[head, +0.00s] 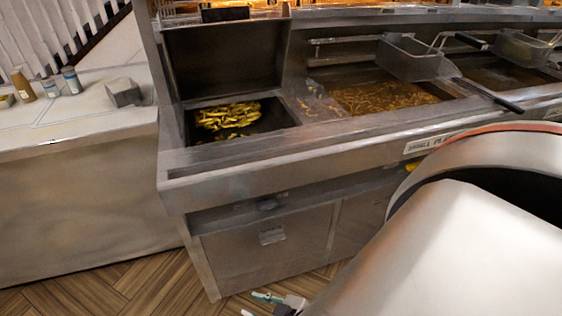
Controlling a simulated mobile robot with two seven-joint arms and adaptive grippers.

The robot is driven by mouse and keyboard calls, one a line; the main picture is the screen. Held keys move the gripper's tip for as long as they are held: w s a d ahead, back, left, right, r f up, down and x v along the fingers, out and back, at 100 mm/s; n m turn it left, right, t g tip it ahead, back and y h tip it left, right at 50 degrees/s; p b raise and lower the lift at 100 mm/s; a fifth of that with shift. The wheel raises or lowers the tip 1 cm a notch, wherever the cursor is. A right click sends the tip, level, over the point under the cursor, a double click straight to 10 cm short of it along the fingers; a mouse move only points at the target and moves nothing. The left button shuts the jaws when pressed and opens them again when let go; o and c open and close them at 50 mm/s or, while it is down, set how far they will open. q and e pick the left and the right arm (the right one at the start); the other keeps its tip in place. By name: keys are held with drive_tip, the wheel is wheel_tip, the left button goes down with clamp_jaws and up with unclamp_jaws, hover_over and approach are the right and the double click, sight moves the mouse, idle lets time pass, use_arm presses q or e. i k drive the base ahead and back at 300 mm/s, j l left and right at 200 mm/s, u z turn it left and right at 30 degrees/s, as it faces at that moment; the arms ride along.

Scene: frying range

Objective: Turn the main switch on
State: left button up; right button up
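A small dark knob-like part (268,203) sits on the front panel of the steel frying range (245,182), just under its front ledge. It may be the main switch, but I cannot make out a label or its position. My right gripper (256,304) shows at the bottom edge, low in front of the range and below the dark part in the picture. Its two light fingertips look spread apart with nothing between them, and the lower part is cut off by the frame. My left gripper is not in view.
A cabinet door with a handle (271,236) lies below the panel. Fries (228,116) lie in the left bin, and oil vats with baskets (410,58) are to the right. A counter (75,125) stands at left. My large arm links cover the lower right.

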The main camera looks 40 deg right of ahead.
sight(266, 205)
drive_tip(key=i+j+z, duration=0.15)
drive_tip(key=j+z, duration=0.55)
drive_tip(key=j, duration=0.15)
drive_tip(key=i+j+z, duration=0.1)
drive_tip(key=j+z, duration=0.15)
drive_tip(key=j, duration=0.5)
